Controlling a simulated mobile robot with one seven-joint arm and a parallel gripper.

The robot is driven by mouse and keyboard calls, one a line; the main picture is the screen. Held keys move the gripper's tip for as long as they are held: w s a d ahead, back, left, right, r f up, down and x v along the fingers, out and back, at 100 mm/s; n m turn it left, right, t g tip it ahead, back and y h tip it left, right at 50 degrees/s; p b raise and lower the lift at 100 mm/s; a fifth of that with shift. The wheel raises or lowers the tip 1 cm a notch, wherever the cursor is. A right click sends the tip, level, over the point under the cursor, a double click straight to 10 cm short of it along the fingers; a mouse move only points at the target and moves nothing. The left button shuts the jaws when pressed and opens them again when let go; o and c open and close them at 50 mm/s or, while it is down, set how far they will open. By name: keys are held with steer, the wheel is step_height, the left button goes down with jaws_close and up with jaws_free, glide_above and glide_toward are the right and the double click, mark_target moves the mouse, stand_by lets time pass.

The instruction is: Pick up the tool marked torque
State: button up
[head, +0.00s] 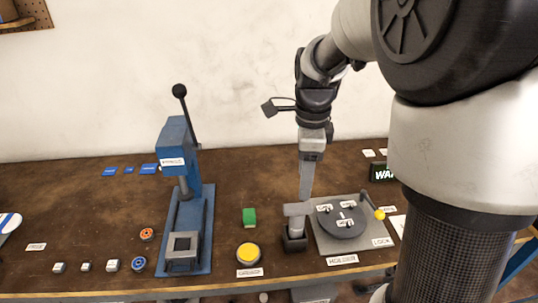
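A grey tool (296,210) stands in a small black holder (294,241) near the front of the bench. No "torque" marking can be read on it.
Right of the tool is a grey plate (323,243) with a dark disc (341,231), white parts and a yellow-knobbed lever (379,214) labelled LOCK. Left are a yellow button (248,253), a green block (249,217) and a blue press (175,143). A dark display (382,173) stands behind.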

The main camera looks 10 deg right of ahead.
mark_target(300, 206)
steer(key=shift+m, duration=0.4)
steer(key=f, duration=1.1)
steer(key=shift+w+a+f+b, duration=0.1)
steer(key=shift+w+a+b, duration=0.1)
steer(key=shift+b, duration=0.15)
steer(key=shift+a+f, duration=0.1)
steer(key=shift+f, duration=3)
